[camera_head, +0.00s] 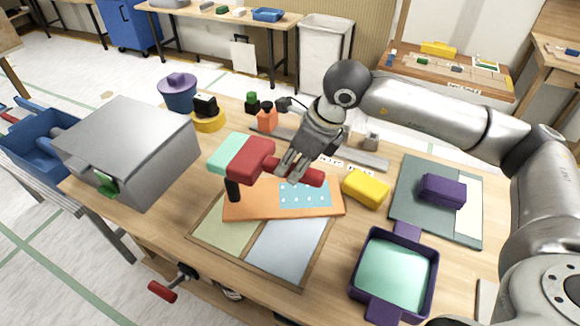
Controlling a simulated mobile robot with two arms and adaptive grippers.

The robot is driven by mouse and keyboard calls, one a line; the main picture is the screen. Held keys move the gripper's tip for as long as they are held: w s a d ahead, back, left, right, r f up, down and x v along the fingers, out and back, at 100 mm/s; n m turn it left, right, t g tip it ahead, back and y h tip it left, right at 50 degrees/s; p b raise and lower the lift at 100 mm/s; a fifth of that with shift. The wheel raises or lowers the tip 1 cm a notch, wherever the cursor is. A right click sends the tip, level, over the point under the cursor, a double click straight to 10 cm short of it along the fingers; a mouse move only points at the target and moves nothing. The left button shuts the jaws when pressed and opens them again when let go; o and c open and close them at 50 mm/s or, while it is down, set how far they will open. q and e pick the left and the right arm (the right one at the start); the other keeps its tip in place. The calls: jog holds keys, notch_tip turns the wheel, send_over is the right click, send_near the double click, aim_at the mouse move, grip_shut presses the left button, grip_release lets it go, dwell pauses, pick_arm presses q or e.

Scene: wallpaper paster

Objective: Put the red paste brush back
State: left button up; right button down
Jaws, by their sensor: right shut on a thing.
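The red paste brush (252,158) has a broad red body, a mint-green end and a red handle. My right gripper (292,167) is shut on its handle. The brush appears to be above the orange panel (250,207), its mint end pointing left. The purple tray (368,306) with mint-green paste (394,270) is at the front right, apart from the brush. My left gripper is not in view.
A yellow block (366,188) lies right of the brush handle. A purple block (442,190) rests on a grey-green board (410,199). A grey box (125,150) fills the table's left. Small pots and an orange bottle (267,117) stand behind the brush.

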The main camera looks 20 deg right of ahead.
jog(key=w+d+f, duration=0.3)
jog(key=w+d+f+p, duration=0.1)
jog(key=w+d+f, duration=0.1)
jog(key=w, duration=0.1)
jog(key=w+d+f+p, duration=0.1)
jog(key=w+d+f, duration=0.2)
jog(key=shift+w+d+f, duration=0.3)
jog(key=shift+w, duration=0.05)
jog(key=f, duration=0.1)
jog(key=f+p, duration=0.1)
jog(key=f, duration=0.1)
jog(key=shift+w+d+f, duration=0.1)
jog(key=shift+w+d, duration=0.2)
jog(key=shift+w, duration=0.05)
jog(key=shift+f, duration=0.3)
jog(key=shift+s+f, duration=0.1)
jog(key=shift+s, duration=0.05)
jog(key=c, duration=1.1)
grip_release()
jog(key=shift+f, duration=0.2)
jog(key=shift+d, duration=0.15)
